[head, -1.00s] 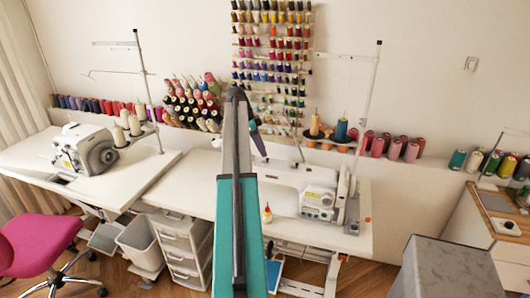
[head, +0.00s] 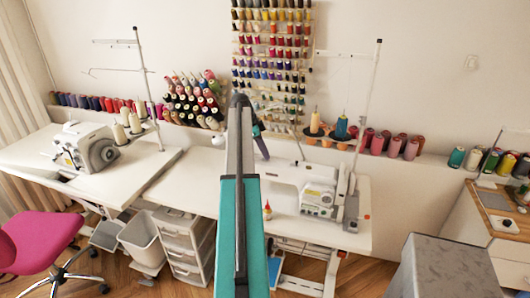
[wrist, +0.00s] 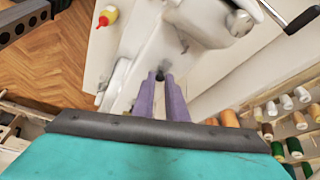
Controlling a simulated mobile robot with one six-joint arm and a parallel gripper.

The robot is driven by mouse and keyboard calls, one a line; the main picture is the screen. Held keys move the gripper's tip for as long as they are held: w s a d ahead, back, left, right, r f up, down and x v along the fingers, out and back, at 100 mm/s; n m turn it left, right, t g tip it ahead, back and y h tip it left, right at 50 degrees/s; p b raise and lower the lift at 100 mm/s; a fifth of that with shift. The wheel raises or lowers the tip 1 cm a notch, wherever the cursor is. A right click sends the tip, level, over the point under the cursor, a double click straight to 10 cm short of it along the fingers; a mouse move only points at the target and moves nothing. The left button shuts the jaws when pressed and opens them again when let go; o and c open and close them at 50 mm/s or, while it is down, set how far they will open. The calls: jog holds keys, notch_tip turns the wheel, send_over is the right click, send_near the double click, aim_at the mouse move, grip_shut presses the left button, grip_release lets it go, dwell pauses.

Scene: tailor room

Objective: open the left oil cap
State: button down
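A white sewing machine (head: 290,176) stands on the right white table. In the wrist view, its white body (wrist: 160,45) lies beyond my fingers, with a small dark round cap (wrist: 160,76) on it. My gripper (wrist: 160,78) has two purple fingers with a gap between them, and the cap shows in line with that gap at the tips. I cannot tell whether the fingers touch it. In the head view, my gripper (head: 263,156) is at the left end of the machine. My arm hides part of the machine, and the cap cannot be made out there.
A small yellow bottle with a red top (head: 267,211) stands in front of the machine. Thread cones (head: 390,144) line the ledge behind, below a wall rack of spools (head: 270,50). A thread stand pole (head: 368,95) rises at the right. Another machine (head: 88,148) stands left.

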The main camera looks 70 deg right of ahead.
jog(key=shift+n+b, duration=0.3)
jog(key=shift+a+n, duration=0.1)
jog(key=shift+n, duration=0.2)
jog(key=n+b, duration=0.1)
jog(key=n+t+h+b, duration=0.1)
jog(key=n, duration=0.1)
jog(key=n+h+b, duration=0.1)
jog(key=n, duration=0.1)
jog(key=shift+s+a+t, duration=0.2)
jog(key=shift+s+t, duration=0.05)
jog(key=shift+t, duration=0.05)
jog(key=n, duration=0.1)
jog(key=n+t, duration=0.1)
jog(key=n, duration=0.3)
jog(key=shift+s+t+h+b, duration=0.25)
jog(key=shift+t+h+b, duration=0.05)
jog(key=shift+t+b, duration=0.1)
jog(key=shift+s+n+t, duration=0.2)
jog(key=shift+n+t, duration=0.7)
jog(key=shift+n, duration=1.4)
